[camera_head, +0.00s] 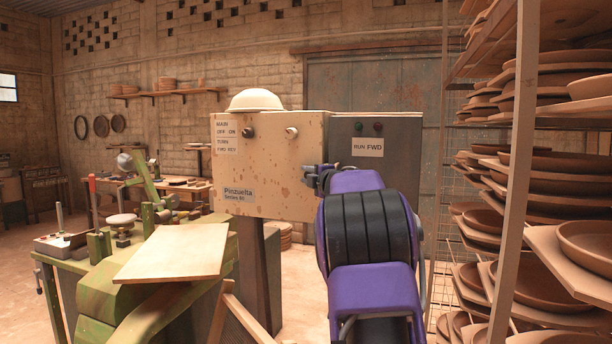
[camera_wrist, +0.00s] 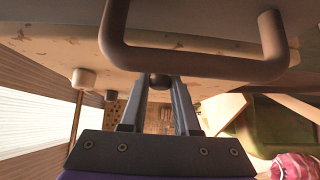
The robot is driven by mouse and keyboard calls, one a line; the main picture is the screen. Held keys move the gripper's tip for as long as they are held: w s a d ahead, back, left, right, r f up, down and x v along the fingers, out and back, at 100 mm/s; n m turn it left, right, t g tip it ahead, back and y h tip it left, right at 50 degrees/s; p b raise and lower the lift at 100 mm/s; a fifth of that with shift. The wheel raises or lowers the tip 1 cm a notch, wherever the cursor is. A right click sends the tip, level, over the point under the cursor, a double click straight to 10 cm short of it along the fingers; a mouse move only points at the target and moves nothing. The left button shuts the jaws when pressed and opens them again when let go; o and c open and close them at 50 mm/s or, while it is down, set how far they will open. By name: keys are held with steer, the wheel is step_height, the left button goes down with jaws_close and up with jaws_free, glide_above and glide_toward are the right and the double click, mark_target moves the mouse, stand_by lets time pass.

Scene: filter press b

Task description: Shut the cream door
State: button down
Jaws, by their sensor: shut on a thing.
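The cream door (camera_head: 270,175), speckled and carrying labels and two knobs, is on the front of the control box in the head view. It stands beside the grey face (camera_head: 375,160) marked RUN FWD. How far the door stands open I cannot tell. My gripper (camera_head: 318,178) is at the door's right edge, largely hidden behind my purple arm. In the wrist view my gripper (camera_wrist: 158,85) is shut on the bar of a brown-grey U-shaped handle (camera_wrist: 200,67). The speckled cream surface (camera_wrist: 65,40) runs behind that handle. The handle is hidden in the head view.
A green machine with a pale board (camera_head: 175,252) stands at the lower left. A white bowl-shaped thing (camera_head: 255,100) sits on top of the box. A rack (camera_head: 525,150) of clay plates stands close on the right. Open floor shows at the far left.

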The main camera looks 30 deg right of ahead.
steer(key=c, duration=0.7)
jaws_free()
steer(key=shift+s+d+r+h, duration=0.15)
steer(key=shift+d+r+h, duration=0.15)
steer(key=shift+d+r, duration=0.1)
steer(key=s+b, duration=0.1)
steer(key=s, duration=0.4)
steer(key=s+a, duration=0.1)
steer(key=s, duration=0.5)
steer(key=s+a+b, duration=0.1)
steer(key=s, duration=0.5)
steer(key=shift+s+f+b, duration=0.1)
steer(key=shift+f+b, duration=0.25)
steer(key=shift+f, duration=0.05)
